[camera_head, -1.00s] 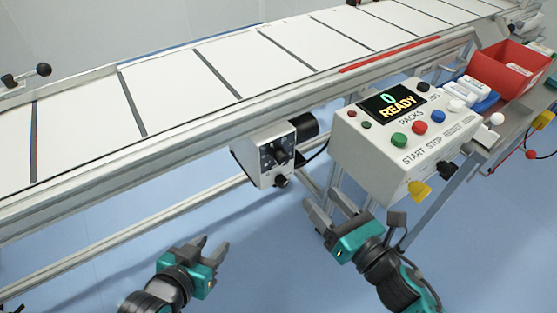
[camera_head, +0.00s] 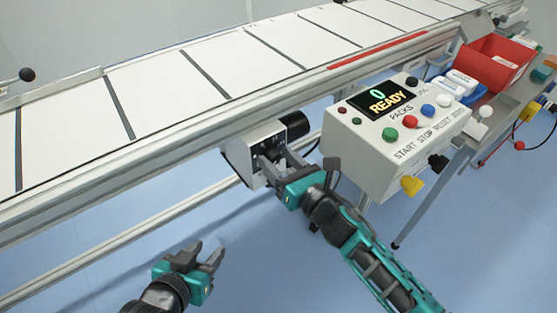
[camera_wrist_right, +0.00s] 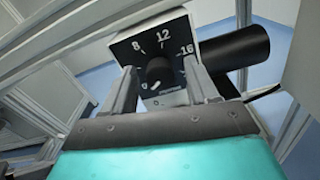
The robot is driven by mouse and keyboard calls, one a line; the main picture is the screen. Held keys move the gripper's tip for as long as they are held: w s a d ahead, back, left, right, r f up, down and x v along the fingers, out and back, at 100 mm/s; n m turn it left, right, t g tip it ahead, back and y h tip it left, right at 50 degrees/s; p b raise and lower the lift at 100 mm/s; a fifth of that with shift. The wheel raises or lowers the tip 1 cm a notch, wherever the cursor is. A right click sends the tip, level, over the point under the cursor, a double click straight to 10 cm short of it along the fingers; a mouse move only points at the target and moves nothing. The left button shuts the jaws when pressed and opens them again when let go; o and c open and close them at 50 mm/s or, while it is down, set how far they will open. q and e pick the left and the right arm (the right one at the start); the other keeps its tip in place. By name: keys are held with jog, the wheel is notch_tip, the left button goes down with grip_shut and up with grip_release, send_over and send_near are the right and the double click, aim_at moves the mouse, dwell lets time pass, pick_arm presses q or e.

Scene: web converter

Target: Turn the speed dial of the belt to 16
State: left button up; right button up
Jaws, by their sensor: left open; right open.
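The speed dial is a black knob (camera_wrist_right: 158,73) on a dark scale plate with 8, 12 and 16 readable, in the right wrist view. A white mark shows at the knob's lower left; the exact setting is hard to read. The white control box (camera_head: 240,152) hangs under the belt (camera_head: 170,80). My right gripper (camera_head: 275,160) is open in front of its face, hiding the knob in the head view. In the right wrist view its fingers (camera_wrist_right: 159,72) stand either side of the knob, with gaps visible. My left gripper (camera_head: 207,252) is open and empty, low and away.
A black motor cylinder (camera_wrist_right: 235,48) sticks out beside the box. Right of it is a white panel (camera_head: 395,130) with coloured buttons and a display reading 0 READY. A red bin (camera_head: 495,62) and white bottles stand further right. The floor below is clear.

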jog(key=shift+w+a, duration=0.15)
jog(key=c, duration=1.1)
